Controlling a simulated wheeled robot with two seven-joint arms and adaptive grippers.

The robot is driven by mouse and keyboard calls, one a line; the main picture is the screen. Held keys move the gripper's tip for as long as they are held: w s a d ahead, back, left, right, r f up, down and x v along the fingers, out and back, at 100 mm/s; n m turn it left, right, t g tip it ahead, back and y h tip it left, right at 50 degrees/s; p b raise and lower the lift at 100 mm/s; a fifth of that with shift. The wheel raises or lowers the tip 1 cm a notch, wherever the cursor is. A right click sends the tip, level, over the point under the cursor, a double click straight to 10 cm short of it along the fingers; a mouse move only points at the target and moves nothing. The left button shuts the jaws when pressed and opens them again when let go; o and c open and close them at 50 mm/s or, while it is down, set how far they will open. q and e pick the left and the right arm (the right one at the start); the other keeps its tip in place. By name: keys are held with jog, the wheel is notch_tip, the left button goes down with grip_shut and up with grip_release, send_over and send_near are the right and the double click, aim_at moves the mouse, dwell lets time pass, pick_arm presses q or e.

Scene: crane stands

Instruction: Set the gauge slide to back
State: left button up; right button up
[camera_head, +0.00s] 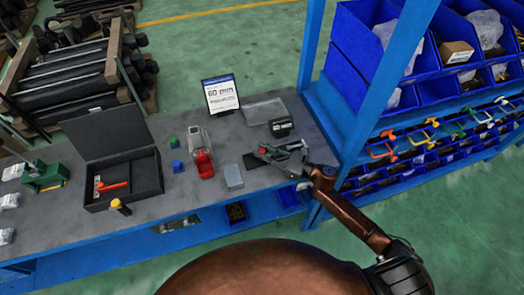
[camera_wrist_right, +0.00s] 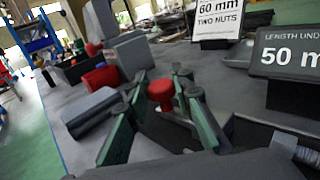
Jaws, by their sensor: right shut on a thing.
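A red knob (camera_wrist_right: 160,92), which looks like the gauge slide's handle, stands between the two green-padded fingers of my right gripper (camera_wrist_right: 160,84) in the right wrist view. The fingers are shut on it. In the head view my right gripper (camera_head: 268,152) is low over the right part of the bench, and it hides most of the slide. The gauge's dark display (camera_head: 281,127) stands just behind the gripper. In the right wrist view the display (camera_wrist_right: 288,52) reads "LENGTH UNDER" and "50 m", cut off. My left gripper is not in view.
A card (camera_head: 221,94) reading 60 mm stands at the bench's back. A grey block (camera_head: 233,177), a red bin (camera_head: 204,164) and an open black case (camera_head: 133,195) lie left of the gripper. A blue shelf post (camera_head: 311,45) rises close on the right.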

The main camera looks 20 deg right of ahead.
grip_shut()
jog(key=shift+a+b, duration=0.3)
jog(key=shift+a, duration=1.2)
jog(key=o, duration=0.6)
grip_release()
jog(key=shift+a, duration=0.15)
jog(key=shift+o, duration=0.2)
jog(key=shift+s+d, duration=0.2)
jog(key=shift+d, duration=0.1)
jog(key=v, duration=1.1)
jog(key=shift+s+d, duration=0.2)
jog(key=shift+s, duration=0.05)
